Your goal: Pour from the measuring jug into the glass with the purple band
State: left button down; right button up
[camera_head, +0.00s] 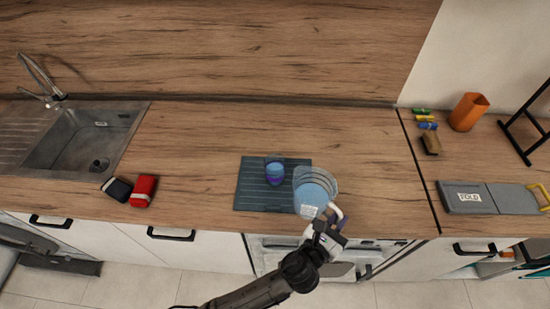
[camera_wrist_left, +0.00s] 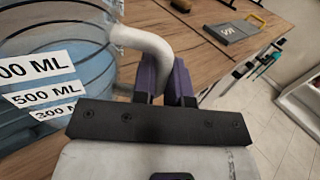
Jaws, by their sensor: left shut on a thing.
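The clear measuring jug (camera_head: 314,187) holds blue liquid and is at the right edge of a dark ribbed mat (camera_head: 256,201). In the left wrist view the jug (camera_wrist_left: 50,62) fills the left side, with volume labels and a pale curved handle (camera_wrist_left: 148,42). My left gripper (camera_head: 329,217) is shut on the jug's handle; its purple fingers (camera_wrist_left: 166,80) close around it. The glass with the purple band (camera_head: 275,172) stands on the mat, left of the jug, with blue showing inside. I cannot tell whether the jug touches the mat. My right gripper is not in view.
A sink (camera_head: 82,138) is at the left, with a red item (camera_head: 144,190) and a dark item (camera_head: 117,189) beside it. The counter behind the mat is clear.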

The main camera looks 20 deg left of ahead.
pick_arm(q)
jog(key=shift+n+t+y, duration=0.3)
jog(key=shift+n+y, duration=0.3)
jog(key=shift+y, duration=0.3)
jog(key=w+f, duration=0.1)
jog(key=w+a+f, duration=0.2)
jog(key=f, duration=0.1)
jog(key=shift+w, duration=0.35)
jog(key=shift+d, duration=0.1)
jog(key=shift+a+r+p, duration=0.2)
jog(key=shift+r+p, duration=0.55)
jog(key=shift+p, duration=0.1)
notch_tip(320, 180, up, 13)
jog(key=n+g+p, duration=0.2)
jog(key=n+p, duration=0.5)
jog(key=p, duration=0.9)
send_over(327, 217)
jog(key=w+a, duration=0.5)
jog(key=shift+a+f+h, duration=0.2)
jog(key=shift+h, duration=0.1)
